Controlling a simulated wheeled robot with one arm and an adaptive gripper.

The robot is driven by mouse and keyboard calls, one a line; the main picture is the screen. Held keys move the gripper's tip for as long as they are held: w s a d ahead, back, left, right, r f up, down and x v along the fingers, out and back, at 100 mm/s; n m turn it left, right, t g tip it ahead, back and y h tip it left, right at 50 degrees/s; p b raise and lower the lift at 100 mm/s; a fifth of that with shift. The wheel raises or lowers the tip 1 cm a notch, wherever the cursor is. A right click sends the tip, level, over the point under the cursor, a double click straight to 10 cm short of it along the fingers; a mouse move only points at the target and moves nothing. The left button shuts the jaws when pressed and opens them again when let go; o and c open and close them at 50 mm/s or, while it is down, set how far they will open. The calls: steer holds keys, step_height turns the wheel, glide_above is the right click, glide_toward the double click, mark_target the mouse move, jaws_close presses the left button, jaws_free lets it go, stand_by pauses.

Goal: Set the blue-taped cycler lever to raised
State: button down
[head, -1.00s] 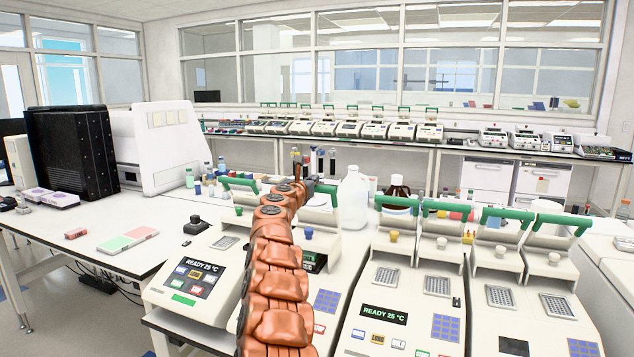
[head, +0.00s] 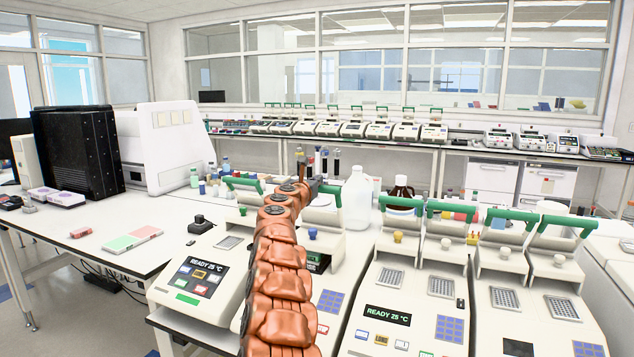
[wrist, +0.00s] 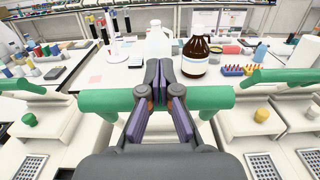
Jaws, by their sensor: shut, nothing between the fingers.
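A row of white cyclers with green lever bars stands on the near bench. I cannot make out blue tape on any of them. The cycler in front of my arm has a blue knob (head: 312,233); most of its front is hidden behind my arm. Its green lever bar (wrist: 105,100) runs across the wrist view, its middle hidden by my gripper. My gripper (wrist: 160,72) is shut and empty, its fingers lying across the middle of the bar; I cannot tell whether they touch it. In the head view my gripper (head: 309,182) is small and partly hidden.
Neighbouring cyclers have a green knob (wrist: 30,119) to the left and a yellow knob (wrist: 261,115) to the right, with their own green bars close by. A brown bottle (wrist: 195,57) and a clear jug (wrist: 158,43) stand just beyond the bar.

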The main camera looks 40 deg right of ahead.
steer(key=s+a+r+b, duration=0.3)
steer(key=a+r+b, duration=0.1)
steer(key=a, duration=0.3)
steer(key=shift+s+a+r, duration=0.2)
steer(key=shift+a+r, duration=0.05)
steer(key=shift+r, duration=0.6)
